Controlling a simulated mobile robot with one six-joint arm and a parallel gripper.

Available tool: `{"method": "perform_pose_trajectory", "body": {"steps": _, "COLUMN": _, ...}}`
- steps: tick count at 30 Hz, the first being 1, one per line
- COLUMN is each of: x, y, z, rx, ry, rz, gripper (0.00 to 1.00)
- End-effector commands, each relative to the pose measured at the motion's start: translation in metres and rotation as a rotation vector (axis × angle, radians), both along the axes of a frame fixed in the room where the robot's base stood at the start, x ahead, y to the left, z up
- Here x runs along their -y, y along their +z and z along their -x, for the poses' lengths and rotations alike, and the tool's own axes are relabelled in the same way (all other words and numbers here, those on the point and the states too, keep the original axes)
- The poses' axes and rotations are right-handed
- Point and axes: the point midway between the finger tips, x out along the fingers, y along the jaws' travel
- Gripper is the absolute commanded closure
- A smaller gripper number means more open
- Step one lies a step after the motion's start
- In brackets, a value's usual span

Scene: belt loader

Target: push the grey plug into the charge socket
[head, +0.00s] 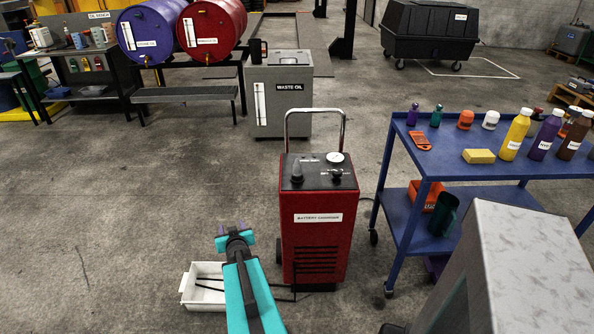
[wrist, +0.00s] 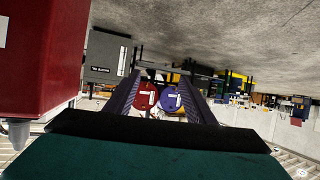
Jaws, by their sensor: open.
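A red battery charger (head: 318,225) stands on the floor near the centre of the head view. A dark grey upright piece (head: 297,172) stands at the left of its top; it may be the grey plug, but I cannot tell for sure. A grey rounded piece (wrist: 17,132) at the charger's edge in the wrist view, which is upside down, looks like the same piece. I cannot make out a charge socket. My gripper (head: 234,231) is left of the charger and apart from it. Its fingers (wrist: 161,82) are spread in the wrist view with nothing between them.
A white tray (head: 203,291) lies on the floor below my arm. A blue cart (head: 440,164) with bottles stands right of the charger. A grey box-shaped thing (head: 530,265) fills the lower right. A waste oil bin (head: 281,105) stands behind. The floor at left is clear.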

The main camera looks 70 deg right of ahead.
Motion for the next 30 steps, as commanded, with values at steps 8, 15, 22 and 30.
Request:
{"method": "perform_pose_trajectory", "body": {"steps": 8, "x": 0.084, "y": 0.090, "z": 0.067, "rx": 0.177, "ry": -0.113, "rz": 0.226, "gripper": 0.51}}
{"method": "perform_pose_trajectory", "body": {"steps": 15, "x": 0.133, "y": 0.133, "z": 0.143, "rx": 0.232, "ry": -0.218, "rz": 0.341, "gripper": 0.51}}
{"method": "perform_pose_trajectory", "body": {"steps": 22, "x": 0.155, "y": 0.142, "z": 0.196, "rx": 0.225, "ry": -0.295, "rz": 0.363, "gripper": 0.51}}
{"method": "perform_pose_trajectory", "body": {"steps": 30, "x": 0.159, "y": 0.144, "z": 0.206, "rx": 0.223, "ry": -0.310, "rz": 0.367, "gripper": 0.51}}
